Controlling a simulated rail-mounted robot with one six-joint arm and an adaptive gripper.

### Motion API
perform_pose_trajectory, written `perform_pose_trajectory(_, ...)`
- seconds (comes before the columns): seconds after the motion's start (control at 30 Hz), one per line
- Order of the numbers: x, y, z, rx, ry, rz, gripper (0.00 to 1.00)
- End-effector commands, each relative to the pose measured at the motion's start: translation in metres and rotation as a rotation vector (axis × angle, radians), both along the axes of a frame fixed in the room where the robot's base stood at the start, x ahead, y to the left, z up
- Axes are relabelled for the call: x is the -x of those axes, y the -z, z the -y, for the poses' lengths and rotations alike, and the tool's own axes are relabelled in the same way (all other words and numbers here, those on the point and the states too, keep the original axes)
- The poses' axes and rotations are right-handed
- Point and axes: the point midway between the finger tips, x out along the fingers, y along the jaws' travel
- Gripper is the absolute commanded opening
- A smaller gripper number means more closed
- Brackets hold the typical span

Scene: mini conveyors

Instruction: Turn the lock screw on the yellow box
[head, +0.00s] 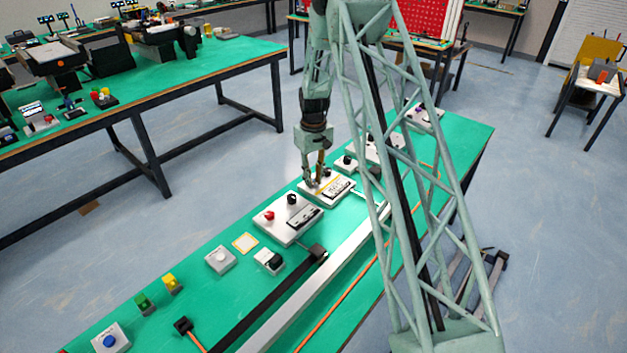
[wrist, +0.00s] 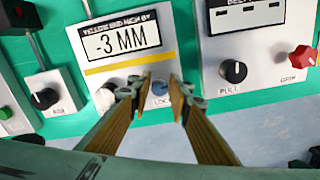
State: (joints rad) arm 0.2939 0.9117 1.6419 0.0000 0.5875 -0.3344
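The box with the yellow stripe (wrist: 130,63) is white and has a display reading "-3 MM" under the words "YELLOW END HIGH BY". In the head view this box (head: 342,196) sits on the green bench below my gripper (head: 318,181). The blue-grey lock screw (wrist: 159,88) shows below the stripe, with a partly hidden label by it. My gripper (wrist: 161,82) is open, its two wooden-looking fingers on either side of the screw in the picture. I cannot tell whether they touch it. A dark knob (wrist: 108,92) on the same box is partly hidden by the left finger.
A white box with a black "PULL" knob (wrist: 233,71) and a red "GRIP" knob (wrist: 302,56) stands close on the right. A smaller box with a black knob (wrist: 45,98) is on the left. Bare green bench (head: 205,290) lies nearer the front in the head view.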

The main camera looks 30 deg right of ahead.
Motion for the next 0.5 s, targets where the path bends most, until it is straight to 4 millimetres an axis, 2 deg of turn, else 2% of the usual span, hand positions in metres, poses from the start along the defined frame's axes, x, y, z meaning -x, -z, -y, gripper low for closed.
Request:
perform_pose_trajectory(0.1, 0.0, 0.0, 0.0, 0.0, 0.0, 0.0, 0.28)
perform_pose_trajectory(0.5, 0.0001, -0.0016, 0.0, 0.0, 0.0, 0.0, 0.28)
